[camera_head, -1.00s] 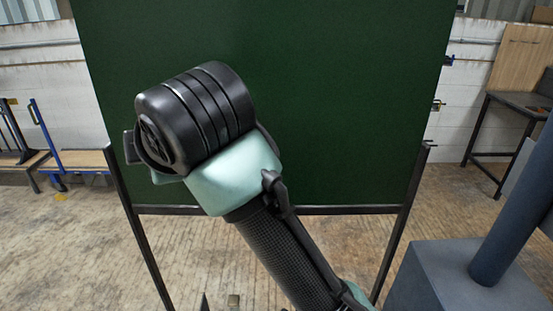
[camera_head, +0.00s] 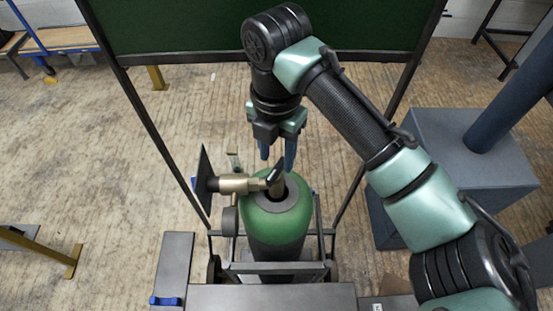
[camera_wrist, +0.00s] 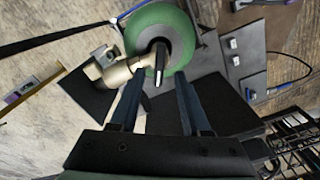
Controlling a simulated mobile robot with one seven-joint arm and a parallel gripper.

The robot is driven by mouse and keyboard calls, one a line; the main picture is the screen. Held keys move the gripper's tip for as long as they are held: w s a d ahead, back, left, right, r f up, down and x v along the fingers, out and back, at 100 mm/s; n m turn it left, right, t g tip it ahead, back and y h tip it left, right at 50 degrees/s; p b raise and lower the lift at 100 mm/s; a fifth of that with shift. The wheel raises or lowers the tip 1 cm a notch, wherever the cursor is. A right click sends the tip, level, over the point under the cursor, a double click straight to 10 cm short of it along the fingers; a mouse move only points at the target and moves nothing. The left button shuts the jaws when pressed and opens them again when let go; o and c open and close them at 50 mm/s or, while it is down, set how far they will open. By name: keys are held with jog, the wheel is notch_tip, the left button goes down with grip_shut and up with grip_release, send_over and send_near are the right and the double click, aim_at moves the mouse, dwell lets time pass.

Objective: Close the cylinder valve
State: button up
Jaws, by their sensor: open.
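A green gas cylinder (camera_head: 292,224) stands upright at the lower middle of the head view. A brass valve (camera_head: 235,184) sits at its top, pointing left, with a short black handle (camera_head: 273,175) above the neck. My gripper (camera_head: 277,158) points down just above the handle, its two blue fingers apart and empty. In the wrist view, the cylinder (camera_wrist: 180,28) is at the top, and the black handle (camera_wrist: 160,60) shows near the gap between the fingertips of my gripper (camera_wrist: 160,80). The brass valve (camera_wrist: 118,72) is left of it. I cannot tell whether a finger touches the handle.
A dark plate (camera_head: 201,181) stands left of the valve. A grey frame (camera_head: 275,268) surrounds the cylinder's lower part, with grey surfaces (camera_head: 172,268) in front. A dark green board (camera_head: 160,25) stands behind. A blue-grey block with a post (camera_head: 450,150) is at the right.

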aim_at(276, 168)
jog(key=shift+f, duration=1.85)
grip_shut()
